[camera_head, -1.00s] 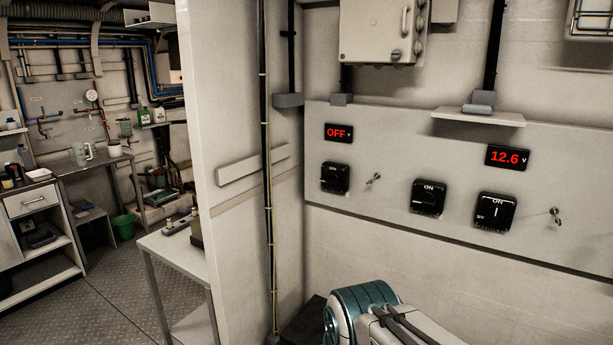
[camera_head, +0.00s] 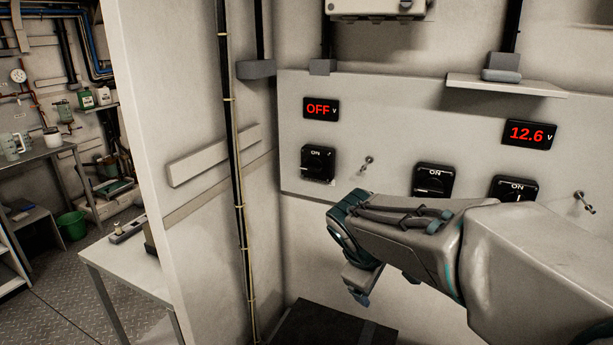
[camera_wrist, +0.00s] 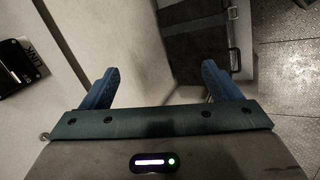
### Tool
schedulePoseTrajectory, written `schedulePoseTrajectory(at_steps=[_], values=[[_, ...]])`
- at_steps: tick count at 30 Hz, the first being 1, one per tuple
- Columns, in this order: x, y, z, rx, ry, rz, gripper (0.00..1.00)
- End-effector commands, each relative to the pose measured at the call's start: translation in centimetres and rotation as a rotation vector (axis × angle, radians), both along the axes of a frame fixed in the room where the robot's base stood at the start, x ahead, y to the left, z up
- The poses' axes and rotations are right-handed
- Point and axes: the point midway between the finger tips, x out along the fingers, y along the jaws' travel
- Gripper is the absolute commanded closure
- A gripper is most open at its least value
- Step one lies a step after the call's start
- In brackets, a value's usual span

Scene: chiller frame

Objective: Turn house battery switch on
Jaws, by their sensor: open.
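Three black rotary switches marked ON sit on the grey wall panel (camera_head: 385,115) in the head view: a left switch (camera_head: 318,164), a middle switch (camera_head: 433,180) and a right switch (camera_head: 514,188), partly hidden by my arm. The left and middle handles look horizontal. I cannot read which one is the house switch. Part of a black switch (camera_wrist: 14,68) shows at the left edge of the wrist view, beside a partial label. My gripper (camera_wrist: 158,85) is open and empty, away from the switches. In the head view it hangs below the panel (camera_head: 358,290).
A red display reads OFF (camera_head: 321,109) above the left switch; another reads 12.6 (camera_head: 529,134) at right. Small keys (camera_head: 367,164) stick out beside the switches. A shelf (camera_head: 505,86) juts out above. A dark box (camera_head: 335,328) stands below, and a wall partition (camera_head: 180,120) is left.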

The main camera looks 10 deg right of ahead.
Motion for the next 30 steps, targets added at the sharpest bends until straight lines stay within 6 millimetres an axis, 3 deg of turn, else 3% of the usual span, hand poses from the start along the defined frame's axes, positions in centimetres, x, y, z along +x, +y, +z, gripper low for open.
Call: schedulePoseTrajectory(at_steps=[1,5,8,12,15,18,22,26,30], values=[[2.5,-0.2,-0.8,-0.099,0.020,0.092,0.16],[8.8,-0.7,-0.5,-0.392,0.069,0.328,0.16],[13.6,0.2,0.1,-0.637,0.114,0.504,0.16],[20.0,3.4,1.6,-1.002,0.184,0.731,0.16],[23.4,6.7,2.9,-1.242,0.230,0.853,0.16],[25.7,9.9,4.0,-1.436,0.268,0.936,0.16],[27.2,12.8,5.0,-1.595,0.301,0.994,0.16],[28.0,13.6,5.5,-1.654,0.315,1.011,0.16],[29.5,12.6,5.6,-1.657,0.319,1.011,0.16]])
